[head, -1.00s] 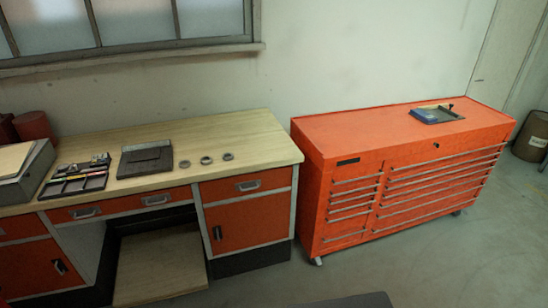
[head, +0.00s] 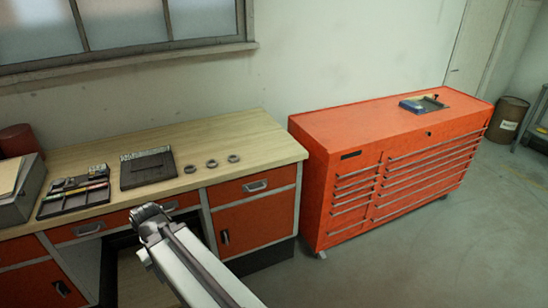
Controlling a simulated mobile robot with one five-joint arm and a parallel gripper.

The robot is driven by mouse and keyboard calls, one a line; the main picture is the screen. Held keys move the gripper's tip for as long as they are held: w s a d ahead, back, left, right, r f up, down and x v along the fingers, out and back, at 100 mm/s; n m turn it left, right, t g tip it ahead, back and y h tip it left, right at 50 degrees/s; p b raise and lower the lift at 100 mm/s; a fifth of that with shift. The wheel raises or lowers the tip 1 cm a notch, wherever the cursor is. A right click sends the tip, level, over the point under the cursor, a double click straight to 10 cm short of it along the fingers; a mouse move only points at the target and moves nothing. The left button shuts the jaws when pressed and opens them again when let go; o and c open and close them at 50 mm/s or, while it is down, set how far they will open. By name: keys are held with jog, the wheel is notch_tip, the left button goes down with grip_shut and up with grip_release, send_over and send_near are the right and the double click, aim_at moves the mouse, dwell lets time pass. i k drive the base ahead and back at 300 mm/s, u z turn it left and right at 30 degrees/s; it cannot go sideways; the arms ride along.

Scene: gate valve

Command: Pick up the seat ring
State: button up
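Three small grey rings lie in a row on the wooden workbench top (head: 260,140): a left ring (head: 190,169), a middle ring (head: 212,163) and a right ring (head: 233,158). They look alike, and I cannot tell which is the seat ring. My gripper (head: 150,215) is at the end of my arm, which reaches up from the bottom of the head view. It is in front of the bench's drawers, apart from the rings. Its fingers are too small and foreshortened to show whether they are open.
A dark flat tray (head: 147,170) lies left of the rings. An organiser with tools (head: 75,192) and a grey box (head: 22,195) stand further left. A red tool cabinet (head: 350,125) stands to the right, with a blue item and tray (head: 424,105) on top. The bench's right end is clear.

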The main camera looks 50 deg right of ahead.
aim_at(232, 156)
jog(key=z, duration=0.15)
jog(key=i, duration=1)
jog(key=u, duration=0.05)
